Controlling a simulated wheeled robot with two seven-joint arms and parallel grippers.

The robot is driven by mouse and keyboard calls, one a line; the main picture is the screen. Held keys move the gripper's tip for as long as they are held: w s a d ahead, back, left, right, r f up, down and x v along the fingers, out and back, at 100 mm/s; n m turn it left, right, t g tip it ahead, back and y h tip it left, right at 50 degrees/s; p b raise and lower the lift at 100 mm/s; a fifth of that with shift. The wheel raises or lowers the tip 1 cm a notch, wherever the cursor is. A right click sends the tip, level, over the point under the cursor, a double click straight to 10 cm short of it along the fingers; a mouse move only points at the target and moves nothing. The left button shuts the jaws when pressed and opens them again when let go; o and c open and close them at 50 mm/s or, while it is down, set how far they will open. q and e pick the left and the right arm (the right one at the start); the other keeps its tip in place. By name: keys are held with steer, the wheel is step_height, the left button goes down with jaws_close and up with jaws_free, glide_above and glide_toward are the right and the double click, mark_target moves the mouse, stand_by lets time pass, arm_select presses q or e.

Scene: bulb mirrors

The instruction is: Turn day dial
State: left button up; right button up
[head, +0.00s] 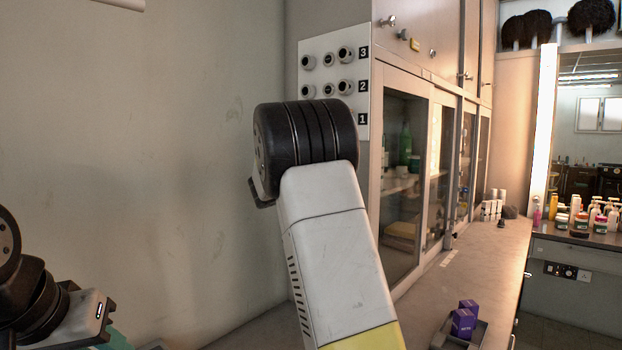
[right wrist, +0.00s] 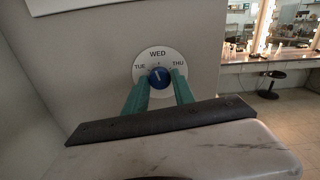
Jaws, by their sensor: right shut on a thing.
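The day dial (right wrist: 139,80) is a round white plate on a pale wall in the right wrist view. TUE is at its left, WED at the top and THU at its right. My right gripper (right wrist: 160,84) is shut on the knob, one green finger on each side. In the head view my right arm hides the dial and this gripper. Part of my left gripper (head: 115,340) shows at the bottom left; its fingers are mostly cut off.
A white panel (head: 319,45) with several black-and-white knobs and numbers 1 to 3 is on the cabinet side, partly behind my right arm. Glass-door cabinets (head: 405,150) stand along a counter (head: 455,270). Purple boxes (head: 463,322) sit in a grey tray (head: 478,340) at the lower right.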

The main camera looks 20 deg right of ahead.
steer(key=shift+m, duration=0.8)
steer(key=o, duration=0.7)
steer(key=shift+m, duration=0.6)
steer(key=o, duration=0.4)
steer(key=shift+v, duration=3.05)
